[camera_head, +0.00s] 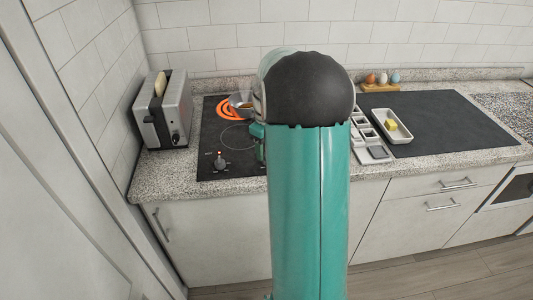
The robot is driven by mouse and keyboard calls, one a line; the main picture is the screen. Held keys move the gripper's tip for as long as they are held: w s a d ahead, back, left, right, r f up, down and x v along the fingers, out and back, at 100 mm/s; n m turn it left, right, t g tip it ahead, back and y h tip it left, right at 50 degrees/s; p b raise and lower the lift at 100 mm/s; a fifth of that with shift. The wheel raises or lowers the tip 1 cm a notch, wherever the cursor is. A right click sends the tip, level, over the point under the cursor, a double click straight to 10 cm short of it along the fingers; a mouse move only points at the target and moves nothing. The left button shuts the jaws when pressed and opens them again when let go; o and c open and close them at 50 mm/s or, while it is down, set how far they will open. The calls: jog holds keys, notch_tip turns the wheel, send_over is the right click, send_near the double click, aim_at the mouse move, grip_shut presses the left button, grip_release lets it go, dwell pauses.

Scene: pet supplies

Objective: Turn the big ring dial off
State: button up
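A dial (220,163) stands at the front left of the black cooktop (208,130), with a small orange-red mark or light just above it. A small metal pan (241,110) sits on or beside the glowing ring, partly hidden by my arm. A darker, unlit ring outline shows in front of it. My teal arm with its black joint fills the middle of the view and covers the right part of the cooktop. My gripper fingers cannot be made out.
A silver toaster (178,100) with bread stands left of the cooktop, close to the dial. Right of my arm are a compartment tray (378,153), a white dish (402,134) with something yellow, and a wooden egg holder (381,88). The dark mat (450,125) is mostly clear.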

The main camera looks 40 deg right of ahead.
notch_tip(320, 180, up, 11)
jog(key=shift+f, duration=0.2)
dwell(0.3)
jog(key=s+a+r+m+t, duration=0.1)
jog(key=s+a+r, duration=0.2)
jog(key=a, duration=0.6)
jog(key=s+a+r+t, duration=0.1)
jog(key=s+a+r, duration=0.15)
jog(key=a, duration=0.65)
jog(key=s+a+f+m+t, duration=0.1)
jog(key=s+a+f+t, duration=0.1)
jog(key=s+a, duration=1)
jog(key=shift+a+f+t, duration=0.2)
jog(key=shift+a+t, duration=0.4)
jog(key=shift+t, duration=0.2)
